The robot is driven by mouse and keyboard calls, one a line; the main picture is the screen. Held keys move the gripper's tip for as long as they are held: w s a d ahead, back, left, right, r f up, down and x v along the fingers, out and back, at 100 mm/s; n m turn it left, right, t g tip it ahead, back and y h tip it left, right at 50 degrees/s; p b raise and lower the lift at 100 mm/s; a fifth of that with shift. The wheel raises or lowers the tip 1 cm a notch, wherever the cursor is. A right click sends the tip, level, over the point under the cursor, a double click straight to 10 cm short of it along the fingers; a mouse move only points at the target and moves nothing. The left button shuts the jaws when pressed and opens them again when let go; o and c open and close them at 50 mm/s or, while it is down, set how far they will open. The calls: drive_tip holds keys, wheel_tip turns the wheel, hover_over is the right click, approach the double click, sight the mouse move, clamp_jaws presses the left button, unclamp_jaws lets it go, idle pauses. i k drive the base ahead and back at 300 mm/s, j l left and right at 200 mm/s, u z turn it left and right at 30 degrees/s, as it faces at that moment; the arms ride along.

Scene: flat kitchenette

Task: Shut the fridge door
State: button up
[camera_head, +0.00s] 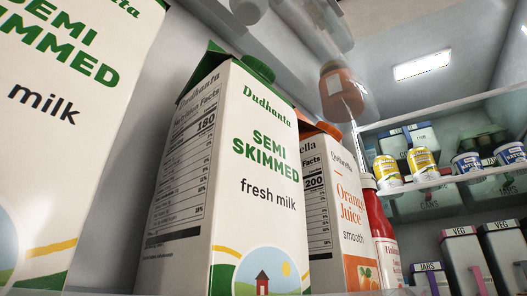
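The camera looks into the open fridge (380,80) from very close. A pale grey panel (130,150) behind the near cartons looks like the inner side of the fridge door; its outer face, edge and handle are out of view. A semi-skimmed milk carton (265,200) stands in the middle, and another milk carton (60,130) fills the left side. They appear to stand in a door rack, but I cannot be sure. How far the door stands open cannot be told. My gripper is not in view.
An orange juice carton (340,225) and a red bottle (378,225) stand beyond the middle carton. An orange-brown jar (340,90) shows above. At right, a fridge shelf (450,182) holds cans and tubs, with several boxes below. A lit lamp (422,64) is above. Little free room shows.

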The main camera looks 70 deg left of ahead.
sight(105, 261)
drive_tip(key=k+z, duration=0.8)
drive_tip(key=k+j+z, duration=0.15)
drive_tip(key=k, duration=0.45)
drive_tip(key=k+j, duration=0.35)
drive_tip(key=k, duration=0.15)
drive_tip(key=k+j, duration=0.25)
drive_tip(key=j, duration=0.15)
drive_tip(key=k+j, duration=0.55)
drive_tip(key=j, duration=0.25)
drive_tip(key=k+j+u, duration=0.45)
drive_tip(key=i+l, duration=0.05)
drive_tip(key=i, duration=0.05)
